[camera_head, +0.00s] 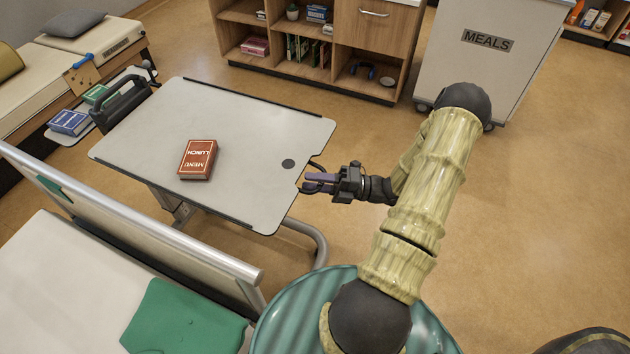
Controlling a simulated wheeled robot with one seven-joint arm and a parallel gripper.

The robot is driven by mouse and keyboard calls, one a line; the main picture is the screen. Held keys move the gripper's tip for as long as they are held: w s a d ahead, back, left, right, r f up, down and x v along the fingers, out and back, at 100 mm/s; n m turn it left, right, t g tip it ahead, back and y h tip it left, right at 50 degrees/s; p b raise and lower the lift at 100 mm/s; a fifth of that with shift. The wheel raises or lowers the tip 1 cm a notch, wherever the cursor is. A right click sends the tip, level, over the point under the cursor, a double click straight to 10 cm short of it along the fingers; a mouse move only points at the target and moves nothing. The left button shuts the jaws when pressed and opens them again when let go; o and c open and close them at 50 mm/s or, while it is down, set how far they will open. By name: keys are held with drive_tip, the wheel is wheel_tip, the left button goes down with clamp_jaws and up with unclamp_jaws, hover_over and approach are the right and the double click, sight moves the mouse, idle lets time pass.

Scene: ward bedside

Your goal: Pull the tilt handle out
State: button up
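The overbed table (240,160) has a pale grey top with dark trim along its edges. A thin dark curved loop (317,165), which looks like the tilt handle, shows at the table's right edge. My gripper (312,182) comes in from the right, with its fingers pointing left at this loop and the edge. The fingers overlap the loop in this view and hide part of it. I cannot tell whether they touch it or are closed around it. The handle's attachment under the table top is hidden.
A bed with a rail (130,215) and green cloth (183,320) is at lower left. A meals cart (490,60) and wooden shelves (300,72) stand behind.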

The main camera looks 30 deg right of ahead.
sight(321, 186)
clamp_jaws()
drive_tip(key=shift+s+d+p, duration=0.85)
drive_tip(key=shift+s, duration=0.25)
drive_tip(key=shift+o, duration=0.5)
unclamp_jaws()
drive_tip(key=shift+s+d, duration=0.1)
drive_tip(key=shift+d, duration=0.05)
